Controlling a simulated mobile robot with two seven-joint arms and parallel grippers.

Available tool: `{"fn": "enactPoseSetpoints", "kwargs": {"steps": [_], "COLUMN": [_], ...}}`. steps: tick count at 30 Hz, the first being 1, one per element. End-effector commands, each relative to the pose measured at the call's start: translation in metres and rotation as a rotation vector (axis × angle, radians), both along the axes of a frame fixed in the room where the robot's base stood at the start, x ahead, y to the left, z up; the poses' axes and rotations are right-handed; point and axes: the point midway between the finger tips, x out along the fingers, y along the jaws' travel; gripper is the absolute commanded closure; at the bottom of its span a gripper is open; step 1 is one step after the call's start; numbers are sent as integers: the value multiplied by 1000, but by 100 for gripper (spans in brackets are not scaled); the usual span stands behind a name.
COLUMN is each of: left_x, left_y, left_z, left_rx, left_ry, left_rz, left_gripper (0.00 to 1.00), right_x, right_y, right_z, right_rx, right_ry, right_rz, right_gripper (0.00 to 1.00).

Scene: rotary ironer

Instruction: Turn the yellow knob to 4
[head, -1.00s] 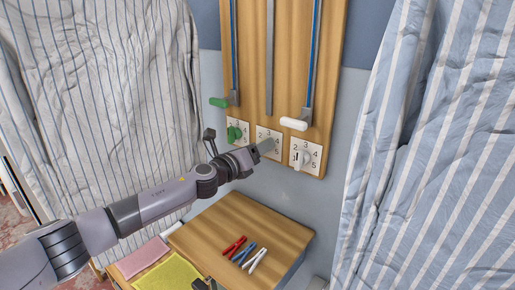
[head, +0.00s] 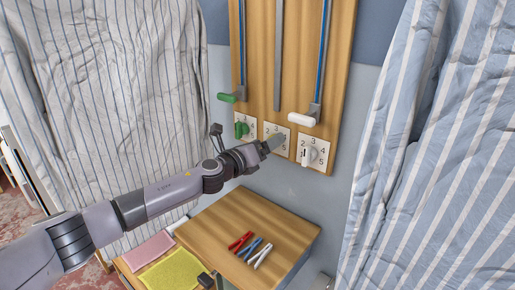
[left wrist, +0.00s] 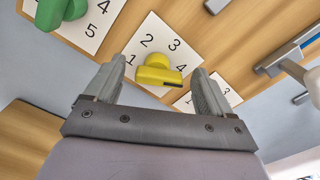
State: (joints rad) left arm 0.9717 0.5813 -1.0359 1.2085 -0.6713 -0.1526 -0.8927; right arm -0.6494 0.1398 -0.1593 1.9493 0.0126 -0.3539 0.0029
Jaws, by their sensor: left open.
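The yellow knob (left wrist: 156,72) sits on a white dial plate (left wrist: 137,42) on the wooden panel. The figures 1 to 4 show around it in the left wrist view. A dark mark on the knob's right end lies just below the 4; a 5 is not visible there. My left gripper (left wrist: 154,88) is open, its two fingers on either side of the knob. I cannot tell whether they touch it. In the head view my left gripper (head: 274,146) covers the knob, and only part of its dial plate (head: 270,130) shows.
A green knob (head: 241,129) on the left and a white knob (head: 307,155) on the right flank the dial. Green (head: 232,97) and white (head: 302,119) slider handles are above. Several pegs (head: 252,249) lie on the wooden tabletop (head: 225,210) below. Striped sheets (head: 100,90) hang at both sides.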

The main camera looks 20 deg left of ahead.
Motion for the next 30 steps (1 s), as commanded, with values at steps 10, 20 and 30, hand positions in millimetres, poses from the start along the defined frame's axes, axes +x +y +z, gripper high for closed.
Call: {"fn": "enactPoseSetpoints", "kwargs": {"steps": [10, 20, 30], "left_x": [-34, -61, -64], "left_y": [13, 22, 23], "left_z": [-1, -1, -1], "left_rx": [2, 1, 1], "left_ry": [2, 0, 1], "left_rz": [0, 0, 0], "left_gripper": [17, 17, 17], "right_x": [0, 0, 0], "right_y": [0, 0, 0], "right_z": [-2, -3, -3], "right_rx": [0, 0, 0], "right_ry": [0, 0, 0], "right_rz": [0, 0, 0], "right_gripper": [49, 49, 49]}}
